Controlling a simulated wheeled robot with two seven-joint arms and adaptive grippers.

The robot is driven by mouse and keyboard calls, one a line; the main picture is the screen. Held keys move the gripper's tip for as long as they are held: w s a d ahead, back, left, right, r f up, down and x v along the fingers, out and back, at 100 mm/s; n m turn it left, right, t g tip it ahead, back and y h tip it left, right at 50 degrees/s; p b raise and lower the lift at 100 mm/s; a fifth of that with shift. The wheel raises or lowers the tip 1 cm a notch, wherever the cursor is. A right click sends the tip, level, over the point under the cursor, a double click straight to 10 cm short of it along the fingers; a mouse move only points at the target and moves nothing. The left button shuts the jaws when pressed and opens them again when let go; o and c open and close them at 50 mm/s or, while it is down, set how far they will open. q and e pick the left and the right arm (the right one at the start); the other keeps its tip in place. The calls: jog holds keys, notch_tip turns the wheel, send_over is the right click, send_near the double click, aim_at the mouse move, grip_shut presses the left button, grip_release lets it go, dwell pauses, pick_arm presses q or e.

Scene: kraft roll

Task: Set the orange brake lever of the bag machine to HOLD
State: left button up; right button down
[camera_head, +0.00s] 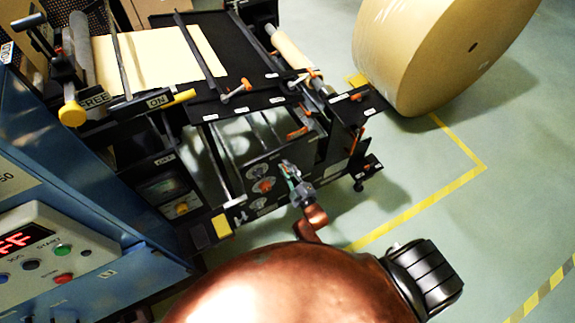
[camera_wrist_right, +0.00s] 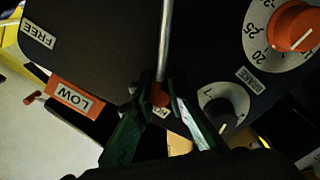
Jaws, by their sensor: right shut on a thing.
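The bag machine's dark side panel (camera_head: 245,160) is in the middle of the head view. My right gripper (camera_head: 292,172) is at this panel, its arm coming up from below. In the right wrist view its green fingers (camera_wrist_right: 160,100) are closed around a small orange-red end (camera_wrist_right: 160,98), which looks like the brake lever's tip. A thin grey rod (camera_wrist_right: 166,40) runs from there up the picture. A FREE label (camera_wrist_right: 38,35) is on the panel at upper left. A small label behind the fingertips is mostly covered. I cannot read a HOLD mark beside the gripped end. My left gripper is not in view.
A dial with an orange knob (camera_wrist_right: 292,27) and a smaller black knob (camera_wrist_right: 224,112) sit right of the fingers. An orange LOW tag (camera_wrist_right: 75,97) is at left. A large kraft roll (camera_head: 440,50) stands at upper right. Green floor (camera_head: 420,165) is clear at right.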

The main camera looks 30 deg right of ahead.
jog(key=shift+s+a+f, duration=0.1)
jog(key=shift+a+f, duration=0.1)
jog(key=shift+f, duration=0.25)
jog(key=shift+a+f, duration=0.1)
jog(key=c, duration=1.9)
grip_release()
jog(key=shift+r, duration=0.2)
jog(key=shift+s, duration=0.1)
jog(key=s, duration=1.1)
jog(key=shift+s, duration=0.4)
